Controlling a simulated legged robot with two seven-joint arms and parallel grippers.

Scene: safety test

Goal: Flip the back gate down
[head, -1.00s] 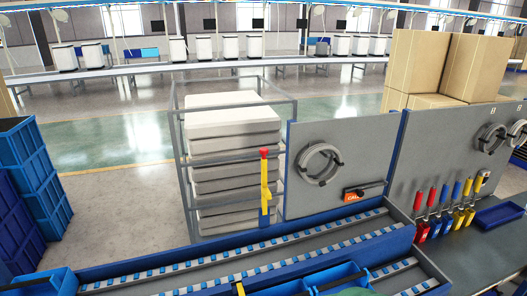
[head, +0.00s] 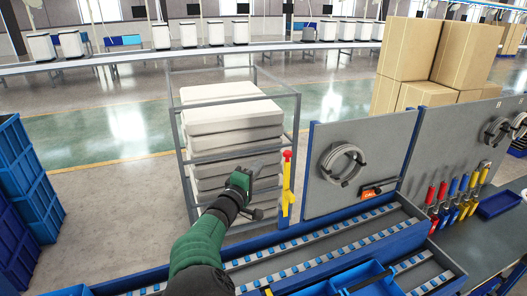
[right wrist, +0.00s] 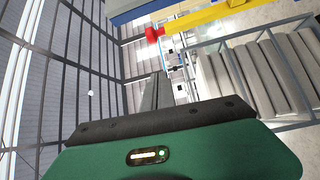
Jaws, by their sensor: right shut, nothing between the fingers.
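A yellow lever (head: 286,197) with a red knob (head: 287,154) stands upright at the far edge of the conveyor, beside the grey panel. I cannot tell a separate gate from it. My right gripper (head: 262,166) is shut and empty, at the end of my green arm, just left of the lever and apart from it. In the right wrist view its dark fingers (right wrist: 157,92) point toward the red knob (right wrist: 152,35) and yellow lever (right wrist: 222,16), with a gap between. My left gripper is not in view.
A metal-framed rack (head: 182,155) with stacked pale slabs stands behind my right gripper. The grey panel (head: 328,190) with a coiled cable is right of the lever. The roller conveyor (head: 330,237) and blue bins (head: 363,277) lie in front. Blue crates (head: 25,185) stand left.

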